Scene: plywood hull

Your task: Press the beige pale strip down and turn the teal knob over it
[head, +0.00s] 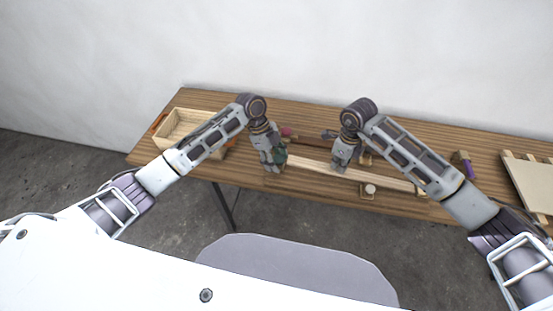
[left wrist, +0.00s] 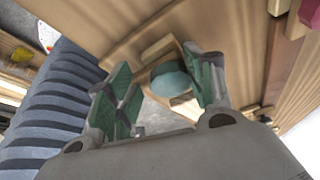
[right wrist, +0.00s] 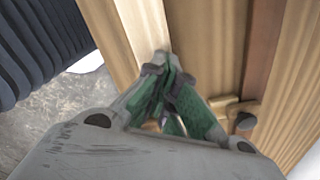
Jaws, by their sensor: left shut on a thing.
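The beige pale strip (head: 380,178) lies along the front part of the wooden table, and it also shows in the right wrist view (right wrist: 139,30). The teal knob (left wrist: 172,82) is between the fingers of my left gripper (left wrist: 162,84), which is shut on it at the strip's left end. In the head view that gripper (head: 275,168) hides most of the knob. My right gripper (head: 340,168) is low over the strip's middle. In the right wrist view its fingertips (right wrist: 165,65) are together at the strip's edge; whether they touch it is unclear.
A pale wooden tray (head: 168,135) stands at the table's left end. A red knob (head: 287,132) and a dark brown strip (head: 311,142) are behind the beige strip. A pale round knob (head: 370,189) sits at the front edge. A purple-marked block (head: 466,167) and pale board (head: 532,184) are at the right.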

